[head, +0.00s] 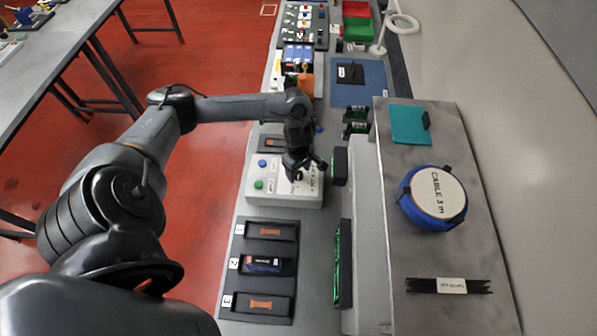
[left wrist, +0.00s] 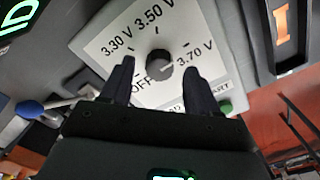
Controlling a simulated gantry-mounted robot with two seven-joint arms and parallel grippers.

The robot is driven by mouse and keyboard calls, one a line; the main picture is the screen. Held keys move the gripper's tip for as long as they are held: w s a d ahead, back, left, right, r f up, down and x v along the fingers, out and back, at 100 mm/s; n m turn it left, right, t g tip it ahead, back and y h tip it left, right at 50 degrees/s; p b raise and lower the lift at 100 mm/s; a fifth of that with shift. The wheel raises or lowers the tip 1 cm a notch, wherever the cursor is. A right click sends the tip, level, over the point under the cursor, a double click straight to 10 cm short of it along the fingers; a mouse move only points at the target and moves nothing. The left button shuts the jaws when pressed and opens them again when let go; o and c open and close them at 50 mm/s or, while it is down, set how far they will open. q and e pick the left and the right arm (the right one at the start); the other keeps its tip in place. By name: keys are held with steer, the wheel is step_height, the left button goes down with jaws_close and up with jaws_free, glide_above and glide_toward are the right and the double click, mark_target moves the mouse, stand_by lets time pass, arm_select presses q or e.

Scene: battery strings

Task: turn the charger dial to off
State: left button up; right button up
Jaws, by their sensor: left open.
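The charger (head: 285,196) is a pale box on the bench in the head view, mostly below my left gripper. Its dark round dial (left wrist: 159,65) shows in the left wrist view, with the marks OFF, 3.30 V, 3.50 V and 3.70 V around it. A pale line on the knob seems to point toward 3.70 V. My left gripper (head: 298,172) is over the charger's face. In the left wrist view its two fingers (left wrist: 160,82) are open and empty, reaching toward either side of the dial. I cannot tell whether they touch the panel. My right gripper is out of view.
A blue button (head: 262,163) and a green button (head: 258,184) sit on the charger's left side. Numbered trays (head: 268,245) lie in front of it. Upright dark panels (head: 340,166) stand close to its right. A blue cable reel (head: 433,197) lies farther right.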

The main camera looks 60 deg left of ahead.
arm_select(q)
steer(key=shift+f, duration=0.7)
steer(key=c, duration=1)
steer(key=shift+c, duration=0.2)
